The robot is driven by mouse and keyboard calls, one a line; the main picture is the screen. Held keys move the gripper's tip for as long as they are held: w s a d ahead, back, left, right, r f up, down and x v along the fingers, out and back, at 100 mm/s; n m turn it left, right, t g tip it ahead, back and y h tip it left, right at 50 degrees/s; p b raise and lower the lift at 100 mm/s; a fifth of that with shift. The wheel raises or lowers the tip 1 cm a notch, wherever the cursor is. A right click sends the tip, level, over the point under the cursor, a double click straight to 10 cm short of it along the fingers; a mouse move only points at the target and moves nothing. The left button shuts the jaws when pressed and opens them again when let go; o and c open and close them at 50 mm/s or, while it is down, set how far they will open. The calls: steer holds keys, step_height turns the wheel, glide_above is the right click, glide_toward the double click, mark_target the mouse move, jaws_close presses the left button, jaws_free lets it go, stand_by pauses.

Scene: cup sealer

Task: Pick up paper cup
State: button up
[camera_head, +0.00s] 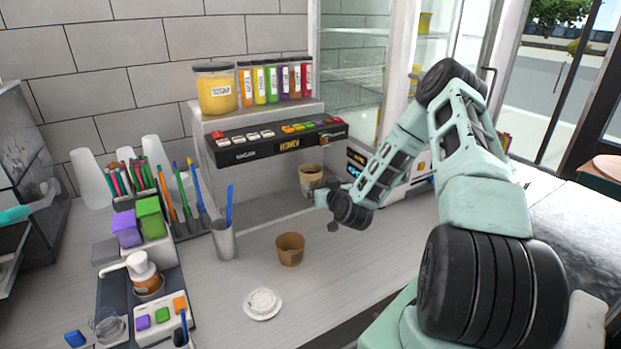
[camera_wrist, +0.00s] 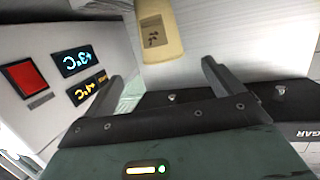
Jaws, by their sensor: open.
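A brown paper cup (camera_head: 290,252) stands upright on the counter in the head view. A second cup (camera_head: 311,174), tan with a lighter band, stands further back under the dispenser. My gripper (camera_head: 326,213) is above the counter, right of the brown cup and in front of the second one, touching neither as far as I can see. In the wrist view my gripper (camera_wrist: 163,75) has its two fingers wide apart with nothing between them. Beyond them is a pale yellow cup-like thing (camera_wrist: 158,30) with a printed label; I cannot tell which cup it is.
A white lid-like disc (camera_head: 262,303) lies in front of the brown cup. A grey holder (camera_head: 223,240) with a blue stick stands left of it. The dispenser (camera_head: 270,146) is behind. A machine with lit displays (camera_wrist: 82,75) is close to the gripper.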

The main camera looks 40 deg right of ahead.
mark_target(314, 178)
steer(key=p+x, duration=0.2)
steer(key=x, duration=0.3)
steer(key=shift+w, duration=0.15)
steer(key=shift+w+d+f+p, duration=0.1)
steer(key=shift+w+d+p, duration=0.15)
steer(key=shift+w+p, duration=0.3)
steer(key=shift+f+p+x, duration=0.15)
steer(key=shift+p+x, duration=0.45)
steer(key=shift+x, duration=0.45)
steer(key=shift+f+p+x, duration=0.15)
steer(key=shift+p+x, duration=0.4)
steer(key=shift+x, duration=0.45)
steer(key=shift+c, duration=0.3)
steer(key=c, duration=1.1)
steer(key=shift+c, duration=0.2)
steer(key=shift+r+b, duration=0.15)
steer(key=shift+b, duration=0.2)
